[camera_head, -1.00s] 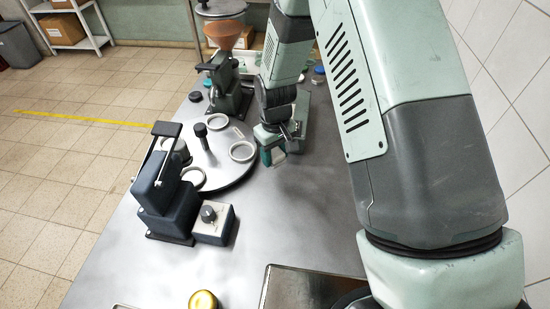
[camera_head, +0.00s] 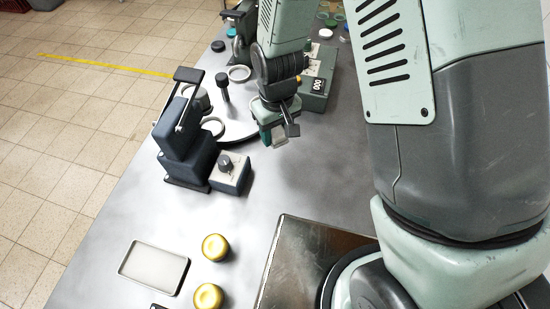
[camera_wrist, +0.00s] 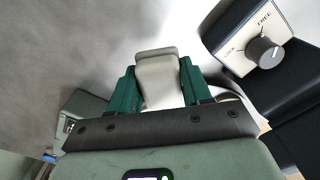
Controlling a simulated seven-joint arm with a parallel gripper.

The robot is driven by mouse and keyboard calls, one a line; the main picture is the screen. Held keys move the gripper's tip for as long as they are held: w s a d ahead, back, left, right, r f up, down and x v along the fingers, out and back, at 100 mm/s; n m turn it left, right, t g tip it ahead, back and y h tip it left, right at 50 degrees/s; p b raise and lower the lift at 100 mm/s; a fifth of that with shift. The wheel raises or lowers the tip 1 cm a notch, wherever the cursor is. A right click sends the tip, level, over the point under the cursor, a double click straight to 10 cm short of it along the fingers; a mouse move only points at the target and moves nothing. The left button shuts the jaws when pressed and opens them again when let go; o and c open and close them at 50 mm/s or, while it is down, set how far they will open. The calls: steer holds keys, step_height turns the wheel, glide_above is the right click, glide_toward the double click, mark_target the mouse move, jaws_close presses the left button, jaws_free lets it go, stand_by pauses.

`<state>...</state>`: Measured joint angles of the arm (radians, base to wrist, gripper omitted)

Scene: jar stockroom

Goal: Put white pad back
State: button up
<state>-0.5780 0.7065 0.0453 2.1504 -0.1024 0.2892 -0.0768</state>
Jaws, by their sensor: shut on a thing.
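The white pad (camera_wrist: 158,75) is a pale, rounded block between the two green fingers in the wrist view. My gripper (camera_wrist: 158,88) is shut on it, and the pad sticks out past the fingertips. In the head view my gripper (camera_head: 274,136) hangs over the grey table, right of the knob box, and the pad is only a small pale patch between the fingers. A shallow pale rectangular tray (camera_head: 128,272) lies empty at the front left of the table.
A dark clamp device (camera_head: 182,150) and its knob box (camera_head: 229,174), marked LOCK and FREE, stand left of my gripper. Behind is a round turntable (camera_head: 242,128) with rings. Two yellow-lidded jars (camera_head: 215,247) and a dark metal plate (camera_head: 300,260) are in front. The centre table is clear.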

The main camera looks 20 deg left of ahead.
mark_target(273, 139)
steer(key=s, duration=0.2)
steer(key=shift+s+f, duration=0.3)
steer(key=shift+f, duration=0.05)
step_height(273, 139, down, 4)
steer(key=shift+f, duration=2.4)
steer(key=shift+f, duration=0.1)
steer(key=o, duration=1.2)
step_height(273, 139, up, 12)
steer(key=shift+r, duration=0.2)
